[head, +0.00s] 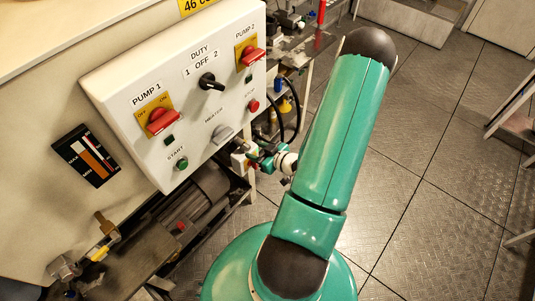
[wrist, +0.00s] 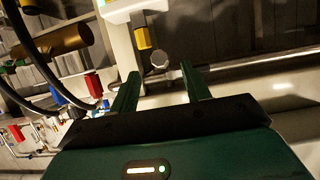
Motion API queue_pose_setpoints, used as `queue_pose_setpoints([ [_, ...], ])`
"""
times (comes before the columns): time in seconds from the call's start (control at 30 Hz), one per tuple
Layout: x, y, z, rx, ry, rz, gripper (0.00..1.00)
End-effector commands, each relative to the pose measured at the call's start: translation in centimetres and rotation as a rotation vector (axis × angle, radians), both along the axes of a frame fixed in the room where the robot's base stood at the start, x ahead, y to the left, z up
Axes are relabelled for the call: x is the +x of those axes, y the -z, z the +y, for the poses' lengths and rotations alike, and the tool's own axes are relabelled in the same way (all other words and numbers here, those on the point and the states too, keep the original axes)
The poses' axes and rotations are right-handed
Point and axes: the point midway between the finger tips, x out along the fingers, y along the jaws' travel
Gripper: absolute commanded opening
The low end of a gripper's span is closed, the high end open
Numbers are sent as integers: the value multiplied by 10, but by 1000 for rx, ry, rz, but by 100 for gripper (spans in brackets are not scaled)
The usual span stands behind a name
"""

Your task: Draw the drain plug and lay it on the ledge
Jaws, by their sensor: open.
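I cannot pick out the drain plug for certain. In the wrist view a small pale round end (wrist: 159,60) shows between the tips of my gripper (wrist: 159,72), and it may be the plug. My gripper is open, with its two green fingers apart and nothing clearly held between them. I cannot tell how far the round end is beyond the tips. In the head view my gripper (head: 252,155) is small, beside the lower right corner of the control panel, partly hidden by my wrist. No ledge can be named for certain.
The white control panel (head: 130,105) with red switches is left of my arm. A motor (head: 190,195) and a brass valve (head: 105,225) sit below it. In the wrist view, black hoses (wrist: 62,75) and a brass cylinder (wrist: 62,42) are at left. Open floor (head: 420,205) is at right.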

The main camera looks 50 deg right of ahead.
Motion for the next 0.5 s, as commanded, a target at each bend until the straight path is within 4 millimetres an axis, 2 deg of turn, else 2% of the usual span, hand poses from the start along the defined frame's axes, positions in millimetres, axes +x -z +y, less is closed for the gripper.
queue_pose_setpoints([
  [0.1,20,7,1,2,-4,-2,47],
  [0.2,30,12,1,1,-3,0,47],
  [0.33,38,14,1,1,-4,0,47],
  [0.5,39,15,1,1,-3,0,47],
])
